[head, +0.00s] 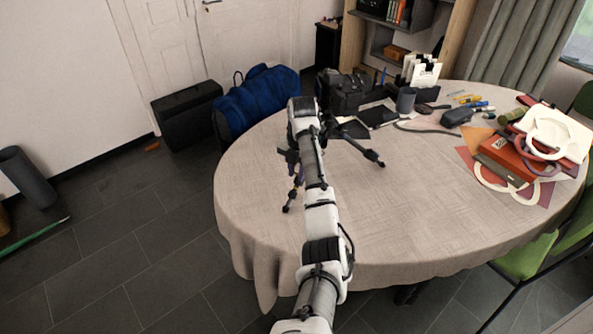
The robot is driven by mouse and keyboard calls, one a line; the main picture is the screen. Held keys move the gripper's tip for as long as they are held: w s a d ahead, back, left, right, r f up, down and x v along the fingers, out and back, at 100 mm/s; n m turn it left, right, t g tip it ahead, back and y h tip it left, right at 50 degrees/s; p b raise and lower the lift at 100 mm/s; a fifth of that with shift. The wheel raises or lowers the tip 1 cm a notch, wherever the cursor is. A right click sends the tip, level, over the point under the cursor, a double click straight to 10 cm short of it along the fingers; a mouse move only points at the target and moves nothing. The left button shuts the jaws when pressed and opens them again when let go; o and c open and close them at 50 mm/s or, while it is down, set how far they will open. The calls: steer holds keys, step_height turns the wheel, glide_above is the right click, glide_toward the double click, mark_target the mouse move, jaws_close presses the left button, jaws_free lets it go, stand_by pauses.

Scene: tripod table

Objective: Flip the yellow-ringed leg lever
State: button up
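A small dark tripod (371,157) stands on the round cloth-covered table (400,215), near its left side. One leg reaches right and another comes toward the front, with a purplish patch near its lower part. My arm passes over the tripod and hides its middle. I cannot make out a yellow ring or its lever. The end of my arm is above the tripod. My gripper's fingers cannot be told apart from the dark tripod parts, so its opening and any contact are unclear.
A black camera bag (343,91), a dark cup (405,100) and dark flat items stand at the table's back. Red books (518,157) and pale rings lie at the right. The table's front middle is clear. A blue bag (257,98) is beyond the left edge.

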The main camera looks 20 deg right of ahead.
steer(key=shift+o, duration=1.2)
step_height(320, 180, up, 14)
steer(key=shift+d, duration=0.45)
steer(key=shift+f, duration=0.1)
